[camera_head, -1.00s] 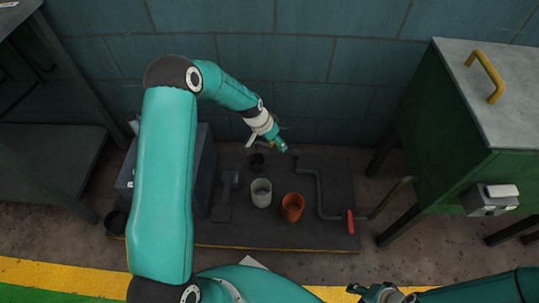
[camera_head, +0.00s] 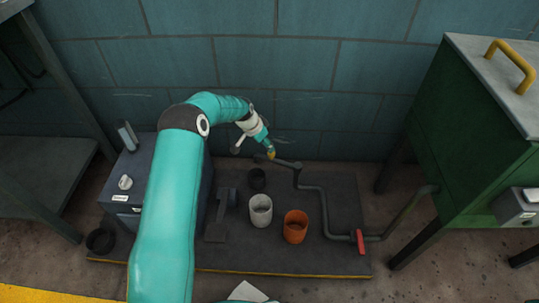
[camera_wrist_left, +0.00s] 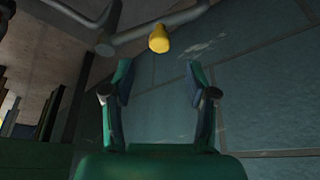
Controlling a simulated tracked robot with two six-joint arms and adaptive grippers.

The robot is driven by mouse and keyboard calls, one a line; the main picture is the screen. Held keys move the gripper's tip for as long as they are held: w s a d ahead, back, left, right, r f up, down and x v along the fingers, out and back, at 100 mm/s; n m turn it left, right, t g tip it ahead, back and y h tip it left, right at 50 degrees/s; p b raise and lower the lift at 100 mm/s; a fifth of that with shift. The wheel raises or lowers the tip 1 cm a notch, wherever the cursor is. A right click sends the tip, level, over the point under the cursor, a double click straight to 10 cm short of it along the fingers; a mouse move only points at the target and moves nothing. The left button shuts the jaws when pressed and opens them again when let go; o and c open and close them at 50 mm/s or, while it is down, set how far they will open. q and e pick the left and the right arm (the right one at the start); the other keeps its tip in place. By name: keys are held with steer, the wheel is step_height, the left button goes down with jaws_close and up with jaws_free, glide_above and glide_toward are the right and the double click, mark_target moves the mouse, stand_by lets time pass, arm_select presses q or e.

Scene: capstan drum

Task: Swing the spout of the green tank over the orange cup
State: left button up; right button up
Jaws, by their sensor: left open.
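The green tank (camera_head: 455,130) stands at the right. Its dark pipe runs past a red valve handle (camera_head: 360,242) to an upright, and the spout (camera_head: 284,163) points left from there, its end near the black cup (camera_head: 257,178). The orange cup (camera_head: 295,227) stands in front of the upright, right of the grey-white cup (camera_head: 261,210). My left gripper (camera_head: 268,150) is at the spout, open. In the left wrist view a yellow knob (camera_wrist_left: 158,38) on the grey pipe lies just beyond and between the open fingertips (camera_wrist_left: 160,75), apart from both. My right gripper is out of view.
A dark blue box (camera_head: 130,185) with a knob stands left, partly behind my arm. A small dark block (camera_head: 222,213) stands beside the grey-white cup. Another black cup (camera_head: 101,240) is at the far left. The wall (camera_head: 330,70) is close behind the spout.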

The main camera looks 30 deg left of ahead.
mark_target(276, 162)
arm_select(q)
steer(key=b+x, duration=0.2)
steer(key=x, duration=0.6)
steer(key=shift+c, duration=0.2)
jaws_close()
steer(key=shift+a, duration=0.1)
steer(key=shift+s+r, duration=0.1)
